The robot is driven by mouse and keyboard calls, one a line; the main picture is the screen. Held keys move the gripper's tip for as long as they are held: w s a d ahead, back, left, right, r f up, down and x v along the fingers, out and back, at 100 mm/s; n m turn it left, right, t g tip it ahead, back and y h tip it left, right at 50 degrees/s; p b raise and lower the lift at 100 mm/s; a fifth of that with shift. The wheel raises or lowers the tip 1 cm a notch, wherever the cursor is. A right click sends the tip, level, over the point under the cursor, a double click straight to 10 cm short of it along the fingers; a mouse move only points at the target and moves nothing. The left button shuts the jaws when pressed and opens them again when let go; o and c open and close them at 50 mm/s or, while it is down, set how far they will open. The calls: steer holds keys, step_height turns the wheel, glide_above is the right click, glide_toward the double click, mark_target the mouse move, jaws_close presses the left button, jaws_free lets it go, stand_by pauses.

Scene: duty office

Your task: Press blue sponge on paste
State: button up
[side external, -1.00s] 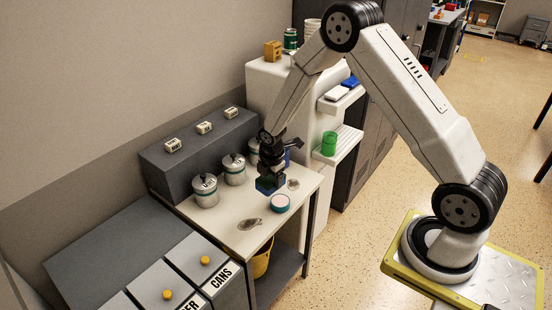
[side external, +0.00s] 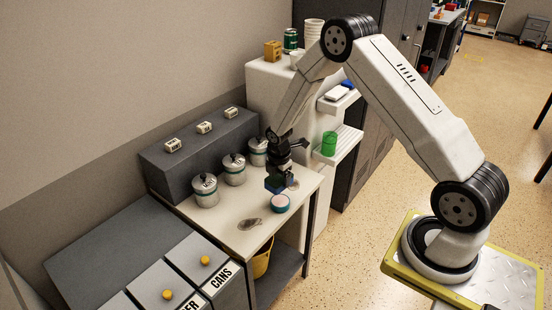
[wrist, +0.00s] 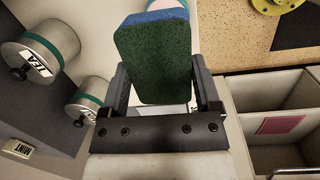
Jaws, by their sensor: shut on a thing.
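My gripper (side external: 277,174) is shut on the blue sponge (side external: 272,186), just behind the paste pot in the side view. In the wrist view the sponge's dark green face (wrist: 153,62) fills the space between the fingers, with a blue strip along its top edge. The paste (side external: 281,200) is a round, low pot with a teal side and a pale top on the white table. In the wrist view a pink patch of the paste (wrist: 166,4) shows at the top edge, mostly hidden by the sponge. I cannot tell whether sponge and pot touch.
Several lidded canisters (side external: 234,171) stand along the table's back, left of my gripper. A small grey-brown piece (side external: 250,224) lies on the white table (side external: 225,225) in front. A white shelf unit with a green cup (side external: 329,143) is at the right. The table's front left is mostly clear.

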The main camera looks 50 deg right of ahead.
steer(key=shift+d+f, duration=0.25)
steer(key=shift+d, duration=0.15)
steer(key=shift+f, duration=0.2)
steer(key=shift+f, duration=2.8)
steer(key=shift+f, duration=0.5)
steer(key=shift+r, duration=0.1)
steer(key=shift+r, duration=3.45)
steer(key=shift+a, duration=0.1)
